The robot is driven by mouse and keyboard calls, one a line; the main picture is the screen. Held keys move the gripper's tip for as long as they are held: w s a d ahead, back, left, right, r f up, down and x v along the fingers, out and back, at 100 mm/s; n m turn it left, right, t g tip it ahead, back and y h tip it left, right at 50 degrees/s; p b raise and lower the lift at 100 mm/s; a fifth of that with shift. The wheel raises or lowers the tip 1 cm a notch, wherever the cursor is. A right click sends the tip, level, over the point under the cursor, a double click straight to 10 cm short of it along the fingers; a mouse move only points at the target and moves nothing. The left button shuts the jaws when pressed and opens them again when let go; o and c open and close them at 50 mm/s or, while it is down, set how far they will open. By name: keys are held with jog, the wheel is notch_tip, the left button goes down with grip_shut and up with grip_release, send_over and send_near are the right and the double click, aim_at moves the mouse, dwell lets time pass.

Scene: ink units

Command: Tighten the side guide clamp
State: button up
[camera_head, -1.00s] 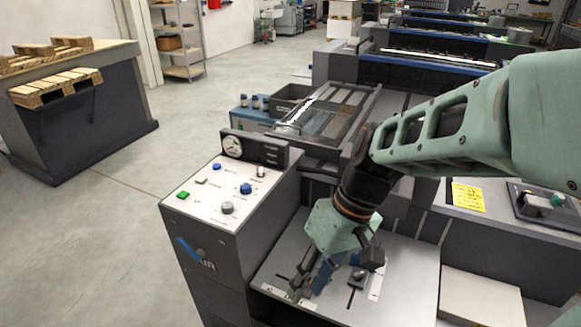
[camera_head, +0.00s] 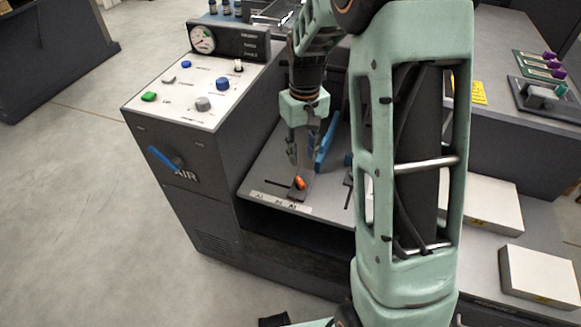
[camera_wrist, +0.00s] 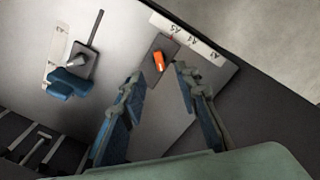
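A clamp with a small orange lever (camera_head: 300,183) sits on a dark block at the front left of the grey plate (camera_head: 268,163), behind a white label strip. In the wrist view the orange lever (camera_wrist: 158,61) lies between and just beyond my fingertips. My gripper (camera_head: 305,163) is open and empty, pointing down above the clamp; its blue-padded fingers (camera_wrist: 158,71) are spread to either side of the lever, with no contact visible. A second clamp with a metal knob and blue part (camera_wrist: 75,70) sits on a slot; my arm mostly hides it in the head view.
A control panel (camera_head: 175,100) with buttons and a gauge stands left of the plate, with a blue AIR handle (camera_head: 166,158) on its front. White paper stacks (camera_head: 541,275) lie at right. A yellow note (camera_head: 477,91) and a tool tray (camera_head: 540,95) are behind them.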

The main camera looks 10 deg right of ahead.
aim_at(300, 181)
jog(key=f, duration=0.4)
jog(key=w+f+b, duration=0.1)
jog(key=f, duration=0.3)
jog(key=f+b, duration=0.1)
jog(key=f, duration=0.3)
jog(key=shift+w, duration=0.2)
grip_shut()
